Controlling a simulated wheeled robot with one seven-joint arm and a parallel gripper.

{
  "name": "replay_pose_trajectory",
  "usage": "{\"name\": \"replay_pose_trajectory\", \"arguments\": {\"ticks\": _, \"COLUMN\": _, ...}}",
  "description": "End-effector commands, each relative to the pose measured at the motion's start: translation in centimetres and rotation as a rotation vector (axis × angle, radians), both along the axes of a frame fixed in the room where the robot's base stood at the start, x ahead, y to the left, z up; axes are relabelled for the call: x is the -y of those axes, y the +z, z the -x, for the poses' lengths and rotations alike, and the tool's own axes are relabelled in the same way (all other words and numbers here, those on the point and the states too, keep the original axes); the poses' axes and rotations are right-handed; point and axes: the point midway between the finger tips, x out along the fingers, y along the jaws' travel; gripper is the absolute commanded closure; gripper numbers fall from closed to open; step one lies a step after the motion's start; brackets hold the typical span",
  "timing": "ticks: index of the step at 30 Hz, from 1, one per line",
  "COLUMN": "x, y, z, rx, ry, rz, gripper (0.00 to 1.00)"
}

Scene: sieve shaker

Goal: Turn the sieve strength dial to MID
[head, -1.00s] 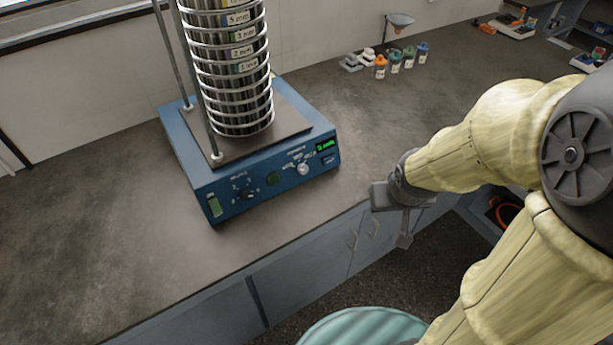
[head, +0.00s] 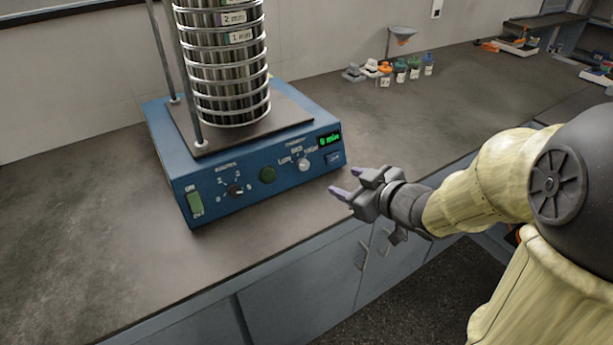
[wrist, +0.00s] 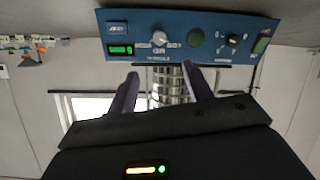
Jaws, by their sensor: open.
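The sieve shaker (head: 225,170) is a blue box with a tall stack of metal sieves on top. Its strength dial (head: 304,165) is a small pale knob on the front panel, under the labels LOW, MID and HIGH. I cannot tell for sure which label it points at. The dial also shows in the upside-down wrist view (wrist: 159,39). My gripper (head: 345,182) is open and empty, to the right of the dial and in front of the panel, not touching it. In the wrist view its two fingers (wrist: 160,72) stand apart, with the dial beyond the gap.
The panel also has a black timer knob (head: 236,190), a round green button (head: 267,175), an on/off switch (head: 194,204) and a green display (head: 330,140). Small bottles (head: 400,70) stand far back. The counter around the shaker is clear.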

Motion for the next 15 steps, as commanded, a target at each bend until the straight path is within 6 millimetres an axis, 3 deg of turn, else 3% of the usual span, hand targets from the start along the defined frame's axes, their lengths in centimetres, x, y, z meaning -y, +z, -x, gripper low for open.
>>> {"name": "replay_pose_trajectory", "arguments": {"ticks": 9, "x": -0.1, "y": 0.0, "z": -0.2, "rx": 0.000, "ry": -0.002, "rz": 0.000, "gripper": 0.49}}
{"name": "replay_pose_trajectory", "arguments": {"ticks": 15, "x": -1.1, "y": -0.9, "z": -1.6, "rx": -0.002, "ry": -0.002, "rz": 0.000, "gripper": 0.49}}
